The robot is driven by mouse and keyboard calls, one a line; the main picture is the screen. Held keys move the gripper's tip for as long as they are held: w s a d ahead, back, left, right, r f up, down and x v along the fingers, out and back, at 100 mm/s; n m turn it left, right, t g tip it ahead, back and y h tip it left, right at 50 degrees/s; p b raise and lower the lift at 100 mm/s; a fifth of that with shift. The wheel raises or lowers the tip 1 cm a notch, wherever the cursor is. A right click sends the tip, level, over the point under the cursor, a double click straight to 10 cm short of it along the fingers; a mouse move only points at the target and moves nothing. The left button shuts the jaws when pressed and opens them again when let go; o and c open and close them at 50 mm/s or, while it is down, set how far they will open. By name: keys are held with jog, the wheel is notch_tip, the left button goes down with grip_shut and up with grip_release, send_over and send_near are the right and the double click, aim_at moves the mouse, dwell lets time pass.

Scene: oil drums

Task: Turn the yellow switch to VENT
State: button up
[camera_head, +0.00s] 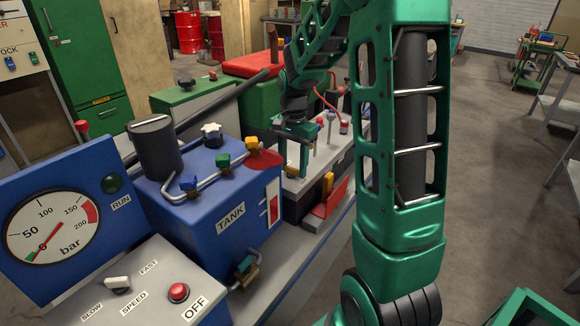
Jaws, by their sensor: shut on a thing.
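My gripper (294,165) points down over a pale-topped box behind the blue tank. Its fingers are closed around a small yellow piece (292,171), which appears to be the yellow switch. The fingers hide most of it, so its pointing direction cannot be told. No VENT label is readable. Another yellow knob (252,142) sits at the end of the bent pipe on the blue tank (218,205), left of my gripper and apart from it.
Blue and green knobs (223,160) and a dark cylinder (155,147) stand on the tank. Several red-topped levers (320,122) rise just right of my gripper. A pressure gauge (48,231) and a grey OFF panel (140,290) are at front left.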

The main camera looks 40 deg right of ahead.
aim_at(293, 168)
dwell(0.4)
jog(key=o, duration=1.1)
jog(key=shift+c, duration=0.2)
jog(key=shift+r, duration=0.1)
notch_tip(293, 168, up, 10)
jog(key=shift+r, duration=0.25)
jog(key=s+a+f+n, duration=0.1)
jog(key=s+f+n, duration=0.1)
jog(key=s, duration=1.2)
jog(key=s+a+f+n, duration=0.1)
jog(key=s+n, duration=0.4)
jog(key=s, duration=0.9)
jog(key=shift+s+a+f+n, duration=0.3)
jog(key=shift+s+f, duration=0.05)
jog(key=shift+f, duration=0.15)
